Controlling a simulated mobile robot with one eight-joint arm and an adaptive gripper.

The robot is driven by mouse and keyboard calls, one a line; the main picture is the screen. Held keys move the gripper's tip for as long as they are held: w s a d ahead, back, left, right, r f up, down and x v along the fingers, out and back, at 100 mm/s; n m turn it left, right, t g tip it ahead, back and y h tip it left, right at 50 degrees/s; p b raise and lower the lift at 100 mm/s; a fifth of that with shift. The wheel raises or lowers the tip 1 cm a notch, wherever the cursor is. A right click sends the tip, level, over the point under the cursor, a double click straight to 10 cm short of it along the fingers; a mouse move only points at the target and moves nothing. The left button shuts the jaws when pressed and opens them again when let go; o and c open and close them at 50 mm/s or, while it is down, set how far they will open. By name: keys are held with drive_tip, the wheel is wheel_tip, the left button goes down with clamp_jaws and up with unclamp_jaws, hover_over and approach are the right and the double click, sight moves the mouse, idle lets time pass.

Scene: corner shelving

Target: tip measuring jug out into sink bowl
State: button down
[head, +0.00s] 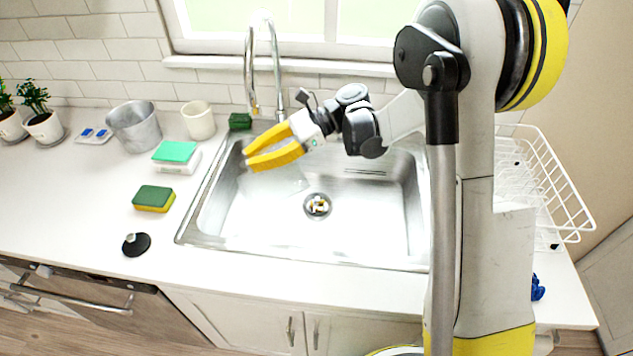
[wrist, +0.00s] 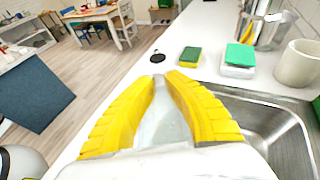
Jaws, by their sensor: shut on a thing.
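My gripper (head: 248,158) is over the left part of the steel sink bowl (head: 375,225), its yellow fingers pointing left. The fingers are shut on a pale, see-through thing, seemingly the measuring jug (wrist: 160,125), which shows between them in the wrist view. In the head view the jug (head: 286,180) is only a faint clear shape below the fingers, over the bowl. Its tilt and rim are hard to tell. Small tan and whitish bits lie at the drain (head: 318,205).
A tall faucet (head: 277,75) stands behind the bowl. Left on the counter are a green-yellow sponge (head: 153,198), a black stopper (head: 136,244), a green sponge on a white holder (head: 176,153), a metal pot (head: 135,127) and a cream cup (head: 198,120). A white dish rack (head: 560,190) stands right.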

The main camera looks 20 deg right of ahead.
drive_tip(key=s+a+f+t+h+b, duration=0.1)
drive_tip(key=a+f+t+h+b, duration=0.1)
drive_tip(key=a+f+h, duration=0.9)
drive_tip(key=shift+s+f+n+h, duration=0.35)
drive_tip(key=shift+f+h, duration=1.25)
drive_tip(key=shift+f, duration=0.6)
